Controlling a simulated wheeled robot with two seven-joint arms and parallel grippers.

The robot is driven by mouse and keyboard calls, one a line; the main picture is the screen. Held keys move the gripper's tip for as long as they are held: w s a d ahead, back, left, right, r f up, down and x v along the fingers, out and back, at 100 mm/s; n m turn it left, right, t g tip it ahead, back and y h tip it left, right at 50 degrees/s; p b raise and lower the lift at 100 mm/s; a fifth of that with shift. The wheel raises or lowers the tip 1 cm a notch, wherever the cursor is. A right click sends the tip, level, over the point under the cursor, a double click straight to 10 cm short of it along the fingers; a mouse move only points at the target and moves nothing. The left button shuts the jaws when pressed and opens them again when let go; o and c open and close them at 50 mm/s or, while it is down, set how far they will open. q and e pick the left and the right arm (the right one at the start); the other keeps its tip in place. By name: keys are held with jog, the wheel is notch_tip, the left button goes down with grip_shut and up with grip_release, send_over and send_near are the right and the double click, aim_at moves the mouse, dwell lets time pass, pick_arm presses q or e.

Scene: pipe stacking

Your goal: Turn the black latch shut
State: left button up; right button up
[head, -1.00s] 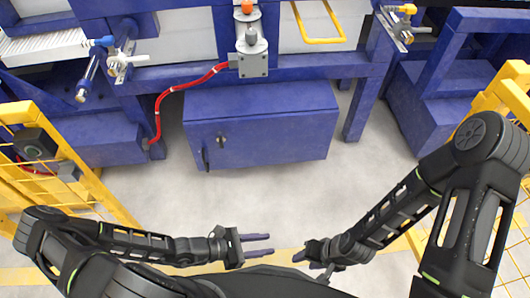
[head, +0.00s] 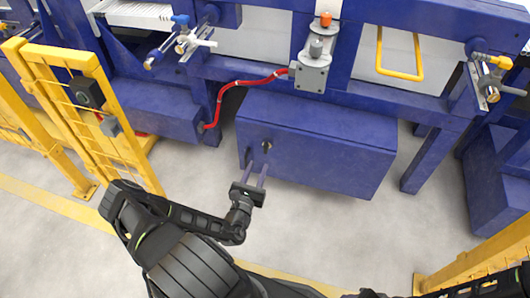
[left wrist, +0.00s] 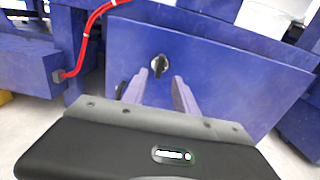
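The black latch (head: 266,145) is a small dark knob on a round plate on the front of the blue cabinet (head: 318,146). In the left wrist view the latch (left wrist: 159,66) shows just beyond and between my fingertips. My left gripper (head: 256,168) is open, its two pale fingers pointing at the cabinet front close to the latch. In the left wrist view the left gripper (left wrist: 158,82) has a clear gap between its fingers and holds nothing. Whether a finger touches the latch I cannot tell. My right gripper is not visible; only part of that arm shows at the lower right.
A dark handle (head: 248,158) sits left of the latch, close to my left finger. A red hose (head: 243,84) runs above the cabinet's left side. A yellow fence (head: 92,105) stands at the left. The floor before the cabinet is open.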

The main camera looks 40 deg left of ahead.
aim_at(265, 150)
pick_arm(q)
jog(key=b+x, duration=0.2)
jog(key=x, duration=0.5)
jog(key=shift+f, duration=0.1)
jog(key=shift+w+a, duration=0.15)
jog(key=shift+w, duration=0.25)
jog(key=shift+c, duration=0.2)
grip_shut()
